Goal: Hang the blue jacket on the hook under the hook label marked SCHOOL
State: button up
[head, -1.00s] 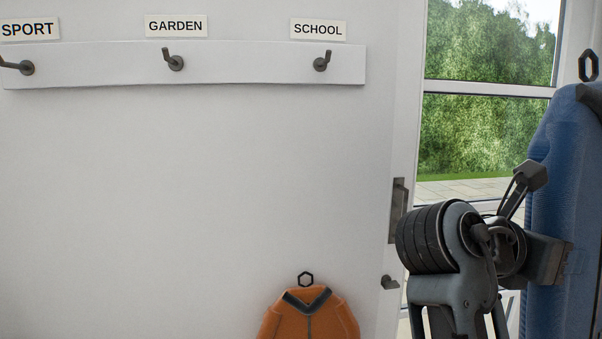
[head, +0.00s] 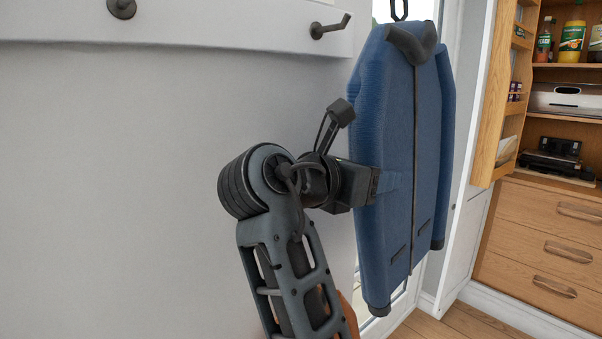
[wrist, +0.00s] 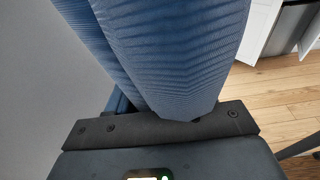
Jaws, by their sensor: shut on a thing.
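The blue jacket (head: 420,150) hangs upright in my gripper (head: 374,186), to the right of the rack in the head view. My gripper is shut on its left side, about mid-height. The jacket's dark loop (head: 399,10) stands above the collar, cut by the top edge. In the wrist view the blue jacket (wrist: 175,50) fills the space over my gripper (wrist: 165,125). The rack's rightmost hook (head: 330,26) is empty, left of the loop and a little lower in the picture. The labels, including SCHOOL, are out of view.
The white rack board (head: 220,25) carries another hook (head: 121,8). An orange jacket (head: 348,315) shows slightly behind my arm. A wooden cupboard (head: 545,205) with an open door (head: 497,100) stands at right. The wall below the rack is clear.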

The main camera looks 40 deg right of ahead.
jog(key=shift+w+a, duration=0.5)
jog(key=shift+w, duration=0.1)
jog(key=shift+w+a+f, duration=0.1)
jog(key=shift+w+f, duration=0.05)
jog(key=shift+w, duration=2.15)
jog(key=shift+w+f, duration=0.15)
jog(key=shift+w, duration=2.1)
grip_shut()
jog(key=shift+w+f, duration=0.7)
jog(key=shift+f, duration=0.15)
jog(key=o, duration=1.5)
grip_release()
jog(key=shift+f, duration=0.1)
